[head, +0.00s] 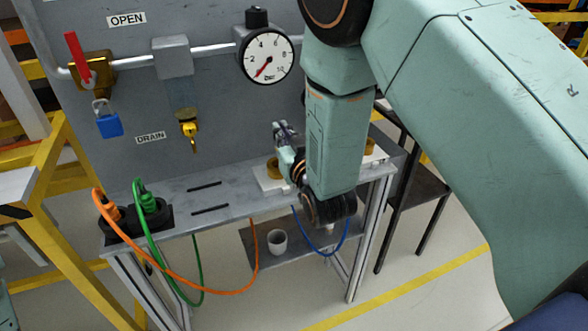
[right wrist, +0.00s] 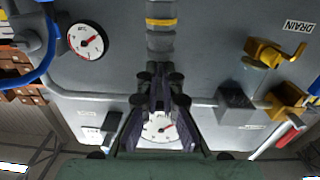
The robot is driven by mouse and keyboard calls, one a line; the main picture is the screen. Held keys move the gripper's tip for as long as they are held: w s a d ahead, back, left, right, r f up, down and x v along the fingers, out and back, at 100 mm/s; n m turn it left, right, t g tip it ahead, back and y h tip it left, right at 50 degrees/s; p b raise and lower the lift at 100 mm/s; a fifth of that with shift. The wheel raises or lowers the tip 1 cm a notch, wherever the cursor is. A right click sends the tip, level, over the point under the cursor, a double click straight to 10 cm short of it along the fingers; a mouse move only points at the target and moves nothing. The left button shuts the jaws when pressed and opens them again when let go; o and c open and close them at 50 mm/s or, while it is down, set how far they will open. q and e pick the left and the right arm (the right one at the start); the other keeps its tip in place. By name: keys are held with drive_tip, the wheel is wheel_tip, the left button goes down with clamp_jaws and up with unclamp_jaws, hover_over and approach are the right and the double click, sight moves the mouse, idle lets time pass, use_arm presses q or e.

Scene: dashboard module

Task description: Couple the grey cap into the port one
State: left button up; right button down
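My right gripper (head: 281,130) is beside the panel, above the right part of the bench. In the right wrist view its dark fingers (right wrist: 160,75) are close together. A grey cylinder with a yellow band, which looks like the grey cap (right wrist: 160,42), sits at their tips and appears held. In the head view it cannot be made out clearly. Below the gripper, a white block with a brass ring (head: 272,178) stands on the bench. A second such block (head: 374,153) is partly hidden behind my right arm. Which one is port one I cannot tell. My left gripper is not in view.
A black socket block (head: 125,228) holds orange and green plugs with hanging cables. A pale cup (head: 277,243) stands on the lower shelf. The panel carries a gauge (head: 266,59), a red lever (head: 77,55), a blue padlock (head: 108,124) and a yellow drain valve (head: 189,130).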

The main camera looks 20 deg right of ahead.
drive_tip(key=w+r, duration=0.2)
drive_tip(key=w, duration=0.1)
drive_tip(key=shift+r+y, duration=0.3)
drive_tip(key=shift+r, duration=0.2)
drive_tip(key=shift+w+d+f, duration=0.1)
drive_tip(key=shift+d+f, duration=0.05)
drive_tip(key=shift+f, duration=0.2)
drive_tip(key=shift+w+f+b, duration=0.15)
drive_tip(key=shift+f+b, duration=0.25)
drive_tip(key=shift+f, duration=0.05)
drive_tip(key=shift+s+f+b, duration=0.3)
drive_tip(key=shift+b, duration=0.15)
drive_tip(key=shift+w+f+b, duration=0.3)
drive_tip(key=shift+f+b, duration=0.1)
drive_tip(key=shift+f, duration=0.3)
drive_tip(key=shift+s+f+b, duration=0.2)
drive_tip(key=shift+f+b, duration=0.4)
drive_tip(key=shift+w+f+b, duration=0.15)
drive_tip(key=shift+f+b, duration=0.3)
drive_tip(key=shift+f, duration=0.2)
drive_tip(key=shift+f+b, duration=0.35)
drive_tip(key=shift+f, duration=0.1)
drive_tip(key=shift+f+b, duration=0.5)
drive_tip(key=shift+f, duration=0.35)
